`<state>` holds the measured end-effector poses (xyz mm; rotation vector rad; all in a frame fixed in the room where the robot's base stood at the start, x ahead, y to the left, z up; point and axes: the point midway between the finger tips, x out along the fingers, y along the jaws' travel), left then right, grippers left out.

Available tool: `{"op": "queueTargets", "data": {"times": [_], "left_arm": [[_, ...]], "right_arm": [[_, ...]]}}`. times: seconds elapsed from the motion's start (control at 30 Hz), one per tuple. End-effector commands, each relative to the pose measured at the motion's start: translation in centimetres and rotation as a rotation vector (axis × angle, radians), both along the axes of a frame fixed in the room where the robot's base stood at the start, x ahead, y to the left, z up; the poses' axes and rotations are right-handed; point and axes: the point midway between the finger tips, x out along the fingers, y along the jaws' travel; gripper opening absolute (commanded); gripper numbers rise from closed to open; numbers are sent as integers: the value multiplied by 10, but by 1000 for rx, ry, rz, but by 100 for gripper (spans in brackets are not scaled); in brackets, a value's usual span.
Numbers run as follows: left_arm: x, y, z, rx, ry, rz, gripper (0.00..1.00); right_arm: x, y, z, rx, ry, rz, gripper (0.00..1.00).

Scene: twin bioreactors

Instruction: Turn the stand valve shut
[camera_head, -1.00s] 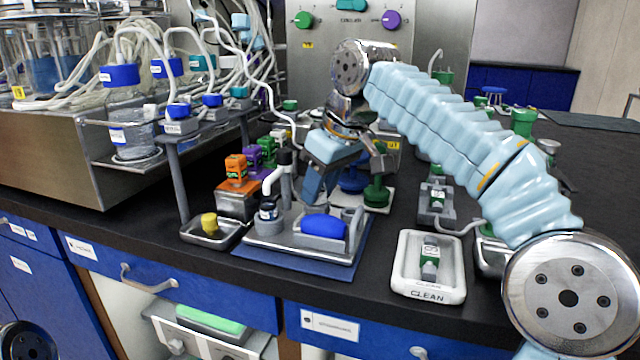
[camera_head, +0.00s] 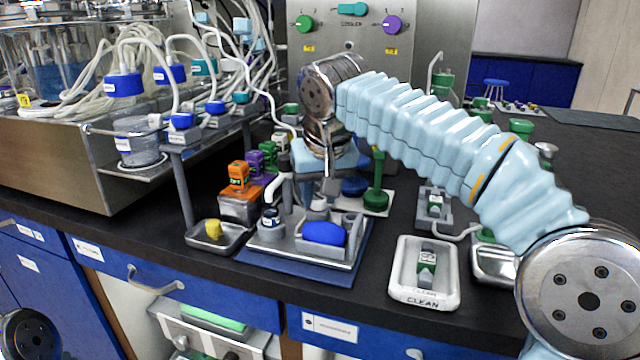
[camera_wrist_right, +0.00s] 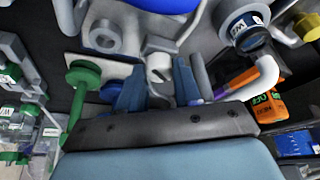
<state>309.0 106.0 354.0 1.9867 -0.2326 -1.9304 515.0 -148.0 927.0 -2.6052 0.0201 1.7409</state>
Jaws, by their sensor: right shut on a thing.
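A metal stand plate (camera_head: 286,247) lies on a blue mat (camera_head: 300,275), with a white bent pipe on a grey post (camera_head: 285,192), a dark-capped vial (camera_head: 270,217) and a blue oval pad (camera_head: 323,233). My right gripper (camera_head: 319,193) points down over the plate's back, beside the white pipe. In the right wrist view its fingers (camera_wrist_right: 158,88) close on a small grey-white cylinder (camera_wrist_right: 159,67) with a dark slot. I take this as the stand valve, though its handle is largely hidden by the fingers. My left gripper is not in view.
A green knobbed stem (camera_head: 376,180) stands right behind the plate and close to the gripper (camera_wrist_right: 82,75). Orange (camera_head: 239,176), purple and green blocks stand left. A metal dish (camera_head: 214,236) holds a yellow piece. A white CLEAN tray (camera_head: 407,290) lies right, with bare black counter between.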

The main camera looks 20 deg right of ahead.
Motion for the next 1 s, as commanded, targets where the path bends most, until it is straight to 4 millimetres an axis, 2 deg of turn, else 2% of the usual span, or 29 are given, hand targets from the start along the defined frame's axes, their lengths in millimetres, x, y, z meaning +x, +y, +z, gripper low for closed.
{"op": "queueTargets", "data": {"times": [0.5,1.0], "left_arm": [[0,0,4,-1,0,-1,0],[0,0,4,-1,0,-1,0]], "right_arm": [[1,3,1,1,-2,-425,3],[1,3,1,2,-2,-579,3]]}}
